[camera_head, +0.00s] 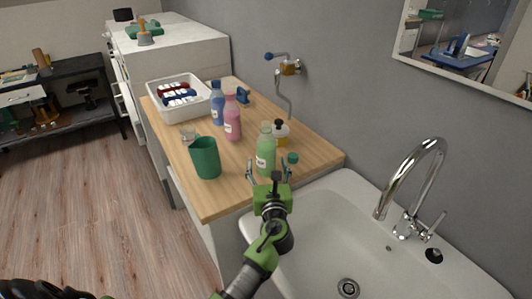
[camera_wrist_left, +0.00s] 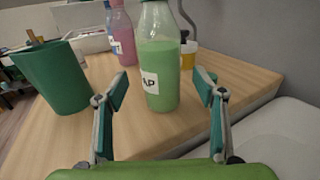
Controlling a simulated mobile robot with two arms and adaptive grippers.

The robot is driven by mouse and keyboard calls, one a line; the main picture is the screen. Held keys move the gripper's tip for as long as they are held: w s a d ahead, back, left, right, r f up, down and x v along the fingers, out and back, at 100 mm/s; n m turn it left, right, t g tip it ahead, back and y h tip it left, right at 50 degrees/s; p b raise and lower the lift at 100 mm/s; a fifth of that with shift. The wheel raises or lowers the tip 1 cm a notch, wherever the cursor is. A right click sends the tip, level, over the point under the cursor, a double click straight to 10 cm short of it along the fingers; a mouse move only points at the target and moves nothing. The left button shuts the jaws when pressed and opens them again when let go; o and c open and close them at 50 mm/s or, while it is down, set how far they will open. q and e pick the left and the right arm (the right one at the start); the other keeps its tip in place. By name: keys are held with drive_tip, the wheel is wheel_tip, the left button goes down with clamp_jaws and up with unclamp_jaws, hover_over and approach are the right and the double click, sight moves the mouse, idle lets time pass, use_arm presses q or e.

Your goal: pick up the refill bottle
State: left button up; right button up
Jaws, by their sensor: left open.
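A translucent green bottle (camera_head: 265,158) with a white label stands upright near the front right of the wooden counter. In the wrist view the green bottle (camera_wrist_left: 159,75) shows part of its label, reading "AP". A pink bottle (camera_head: 232,122) and a blue bottle (camera_head: 218,108) stand farther back. I cannot tell from labels which one is the refill bottle. My left gripper (camera_head: 269,174) is open in front of the green bottle, its fingers pointing toward it on either side. The bottle appears just beyond the fingertips, not gripped. My right gripper is out of view.
A green cup (camera_head: 206,158) stands left of the green bottle. A yellow container (camera_head: 281,134) and a teal-topped item (camera_head: 292,158) are close on its right. A white bin (camera_head: 180,97) is at the back. The sink (camera_head: 318,235) and faucet (camera_head: 411,190) are at right.

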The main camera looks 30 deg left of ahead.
sight(267, 160)
use_arm(q)
drive_tip(key=shift+w+a+r+p, duration=0.35)
drive_tip(key=shift+w+a, duration=0.1)
drive_tip(key=shift+w, duration=0.25)
drive_tip(key=shift+x, duration=1.25)
drive_tip(key=shift+w+a+f, duration=0.2)
drive_tip(key=shift+w+a, duration=0.05)
drive_tip(key=shift+w, duration=0.25)
drive_tip(key=shift+s+r, duration=0.1)
drive_tip(key=c, duration=1.5)
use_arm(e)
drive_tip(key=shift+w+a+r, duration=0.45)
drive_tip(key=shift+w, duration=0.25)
